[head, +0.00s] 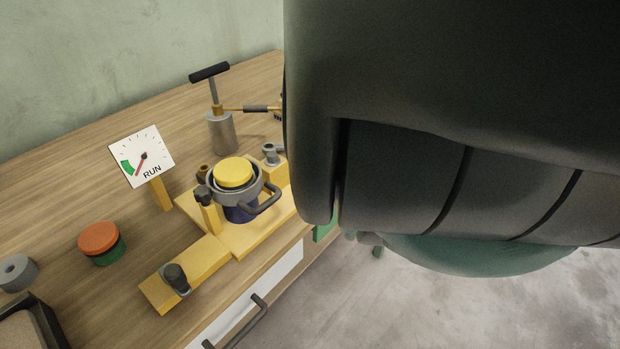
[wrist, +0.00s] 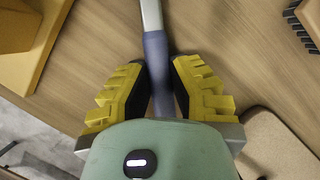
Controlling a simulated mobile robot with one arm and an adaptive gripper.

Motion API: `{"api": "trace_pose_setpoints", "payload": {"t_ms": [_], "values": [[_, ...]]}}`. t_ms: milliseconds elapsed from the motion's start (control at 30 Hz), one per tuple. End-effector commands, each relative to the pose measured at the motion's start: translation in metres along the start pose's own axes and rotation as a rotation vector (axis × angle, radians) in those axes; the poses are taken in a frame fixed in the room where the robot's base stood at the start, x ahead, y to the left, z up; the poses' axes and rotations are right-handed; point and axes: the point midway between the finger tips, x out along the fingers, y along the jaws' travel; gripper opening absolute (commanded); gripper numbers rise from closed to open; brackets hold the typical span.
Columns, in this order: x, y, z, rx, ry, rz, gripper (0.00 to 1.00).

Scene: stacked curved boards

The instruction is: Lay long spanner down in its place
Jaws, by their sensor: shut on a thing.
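In the wrist view my gripper (wrist: 160,78), with yellow ridged fingers and dark pads, is shut on the long spanner (wrist: 156,48). The spanner has a blue-grey grip between the fingers and a paler metal shaft running out of the top of the picture. Its far end is out of view, and its near end goes behind my gripper's green body. The wooden worktop (wrist: 105,50) is beneath it; I cannot tell whether the spanner touches it. In the head view my dark arm hides the spanner and gripper. I cannot make out a marked place for the spanner.
The head view shows a yellow fixture (head: 185,270) with a yellow-capped pot (head: 235,173), a RUN gauge (head: 142,157), a hand pump (head: 221,131), an orange-lidded jar (head: 100,240) and a dark-rimmed tray (head: 42,312). A tan pad (wrist: 280,140) lies right in the wrist view.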

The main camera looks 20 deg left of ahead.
Motion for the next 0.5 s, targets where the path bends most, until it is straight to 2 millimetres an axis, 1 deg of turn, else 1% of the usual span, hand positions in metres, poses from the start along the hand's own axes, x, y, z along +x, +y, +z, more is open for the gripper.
{"api": "trace_pose_setpoints", "payload": {"t_ms": [500], "values": [[0.0069,0.0004,-0.0023,-0.001,0.000,0.000,0.00]]}}
